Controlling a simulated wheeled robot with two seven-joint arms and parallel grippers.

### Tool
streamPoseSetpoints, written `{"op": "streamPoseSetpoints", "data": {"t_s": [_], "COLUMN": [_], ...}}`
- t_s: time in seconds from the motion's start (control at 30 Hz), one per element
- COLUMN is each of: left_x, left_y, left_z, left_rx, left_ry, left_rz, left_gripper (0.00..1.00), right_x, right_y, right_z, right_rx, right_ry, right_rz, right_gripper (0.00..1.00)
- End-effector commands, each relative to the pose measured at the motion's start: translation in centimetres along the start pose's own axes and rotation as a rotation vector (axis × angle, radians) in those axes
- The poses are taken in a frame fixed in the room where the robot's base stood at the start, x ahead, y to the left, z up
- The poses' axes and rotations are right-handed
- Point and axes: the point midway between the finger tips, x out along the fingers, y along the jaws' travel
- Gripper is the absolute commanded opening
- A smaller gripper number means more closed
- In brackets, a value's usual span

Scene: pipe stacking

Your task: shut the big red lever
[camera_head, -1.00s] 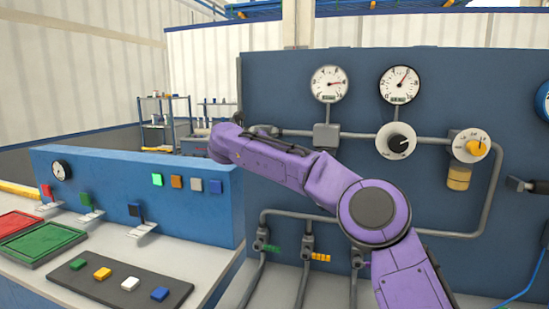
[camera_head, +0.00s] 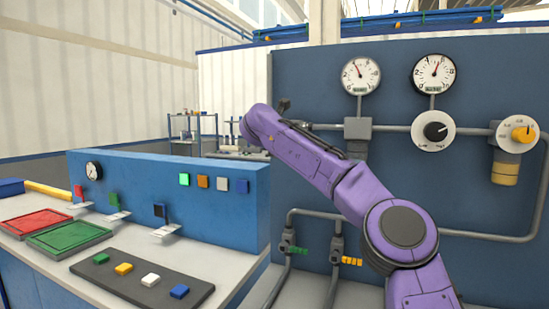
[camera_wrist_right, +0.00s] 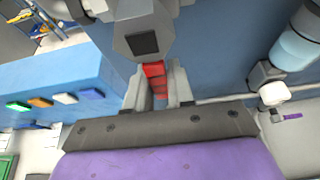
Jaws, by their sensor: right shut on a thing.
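The big red lever (camera_wrist_right: 155,70) shows in the right wrist view as a short red segmented bar below a grey block with a dark square face. My right gripper (camera_wrist_right: 160,92) is shut on it, with a pale finger on each side. In the head view my purple right arm reaches up and left across the blue panel, and its gripper and the lever are hidden there. My left gripper is in neither view.
The blue panel (camera_head: 300,75) carries a left gauge (camera_head: 361,75), a right gauge (camera_head: 434,73), a black knob (camera_head: 434,131), an orange knob (camera_head: 519,134) and grey pipes. Small green (camera_head: 300,251) and yellow (camera_head: 350,261) levers sit below. A counter with trays and coloured blocks stands left.

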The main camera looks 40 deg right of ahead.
Motion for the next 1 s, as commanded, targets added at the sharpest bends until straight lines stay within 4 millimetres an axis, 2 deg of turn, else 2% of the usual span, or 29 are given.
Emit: {"op": "streamPoseSetpoints", "data": {"t_s": [0.03, 0.5, 0.53, 0.57, 0.6, 0.87, 1.0], "left_x": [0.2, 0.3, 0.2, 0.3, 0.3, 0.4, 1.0], "left_y": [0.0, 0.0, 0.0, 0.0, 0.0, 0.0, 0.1], "left_z": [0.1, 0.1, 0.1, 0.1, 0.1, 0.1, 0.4], "left_rx": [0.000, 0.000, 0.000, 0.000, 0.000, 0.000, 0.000], "left_ry": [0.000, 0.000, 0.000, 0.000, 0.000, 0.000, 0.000], "left_rz": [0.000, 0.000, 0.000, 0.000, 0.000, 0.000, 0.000], "left_gripper": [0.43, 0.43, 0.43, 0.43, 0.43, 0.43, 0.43], "right_x": [0.0, 0.0, 0.0, 0.0, 0.0, 0.0, -1.6], "right_y": [-0.5, -0.8, -0.8, -0.8, -0.7, -0.6, -0.5], "right_z": [0.7, 0.9, 0.9, 0.9, 0.8, 0.5, 0.3], "right_rx": [0.011, 0.024, 0.024, 0.024, 0.023, 0.019, 0.020], "right_ry": [-0.017, -0.017, -0.017, -0.017, -0.015, -0.010, -0.012], "right_rz": [0.000, 0.000, 0.000, 0.001, 0.001, 0.001, 0.003], "right_gripper": [0.00, 0.00, 0.29, 0.39, 0.43, 0.43, 0.43]}}
